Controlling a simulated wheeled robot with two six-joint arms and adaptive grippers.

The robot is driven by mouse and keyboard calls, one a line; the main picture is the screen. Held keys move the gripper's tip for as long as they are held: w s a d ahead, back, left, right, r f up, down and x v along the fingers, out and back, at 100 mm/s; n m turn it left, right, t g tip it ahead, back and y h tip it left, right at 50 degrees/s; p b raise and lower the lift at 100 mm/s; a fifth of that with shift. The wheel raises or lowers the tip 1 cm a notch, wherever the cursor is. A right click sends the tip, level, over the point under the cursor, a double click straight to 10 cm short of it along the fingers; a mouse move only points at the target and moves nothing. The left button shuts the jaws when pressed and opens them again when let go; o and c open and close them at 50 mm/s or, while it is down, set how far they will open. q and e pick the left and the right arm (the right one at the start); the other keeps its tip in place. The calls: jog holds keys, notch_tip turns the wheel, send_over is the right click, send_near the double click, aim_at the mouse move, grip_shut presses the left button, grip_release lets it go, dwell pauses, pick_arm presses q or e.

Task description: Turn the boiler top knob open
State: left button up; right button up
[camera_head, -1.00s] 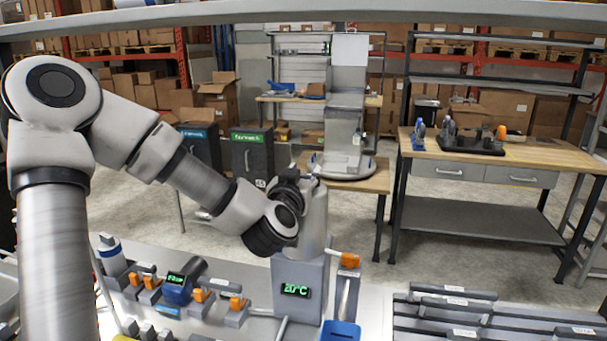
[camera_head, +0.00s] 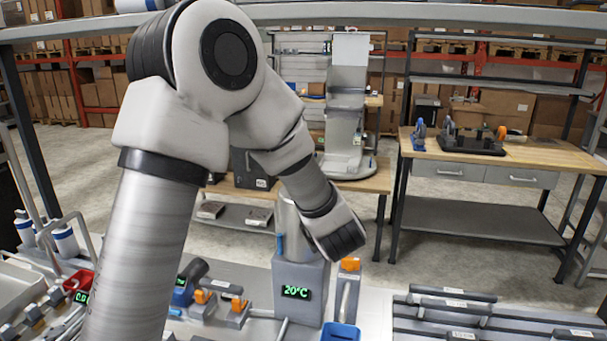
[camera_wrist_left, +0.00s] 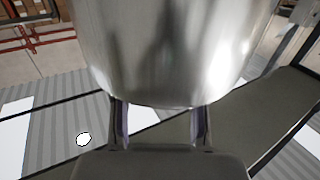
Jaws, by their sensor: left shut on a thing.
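The boiler has a grey base with a green 20°C display (camera_head: 297,291) and a metal cylinder (camera_head: 291,228) on top, in the middle of the head view. My left arm reaches over to the boiler, its wrist at the right front of the cylinder. The arm hides the boiler's top and knob, and my left gripper is not visible there. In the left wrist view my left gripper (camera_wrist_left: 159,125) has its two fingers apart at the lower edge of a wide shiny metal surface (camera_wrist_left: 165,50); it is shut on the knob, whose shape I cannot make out. My right gripper is out of view.
An orange-topped part (camera_head: 350,264) stands right of the boiler, close below my wrist, above a blue container (camera_head: 341,331). Orange-handled dispensers (camera_head: 237,308) stand left of it. Grey racks (camera_head: 455,309) lie on the right. A shelf edge (camera_head: 450,12) crosses the top.

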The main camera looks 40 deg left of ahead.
pick_arm(q)
jog(key=n+g+y+p, duration=0.1)
jog(key=n+g, duration=0.1)
jog(key=n+g+y+p, duration=0.1)
jog(key=g, duration=0.2)
jog(key=shift+w+r+n, duration=0.1)
jog(key=shift+n, duration=0.3)
jog(key=n+g+y+p, duration=0.1)
jog(key=n+g, duration=0.1)
jog(key=g, duration=0.2)
jog(key=shift+n+g, duration=0.4)
jog(key=n+g, duration=0.1)
jog(key=g, duration=0.1)
jog(key=n+g+p, duration=0.1)
jog(key=g, duration=0.1)
jog(key=shift+f+n, duration=0.2)
jog(key=shift+n, duration=0.1)
jog(key=shift+n+g+h, duration=1.1)
jog(key=shift+n+g, duration=0.4)
jog(key=shift+g, duration=1)
jog(key=o, duration=0.9)
jog(key=shift+o, duration=1.3)
jog(key=shift+a, duration=0.15)
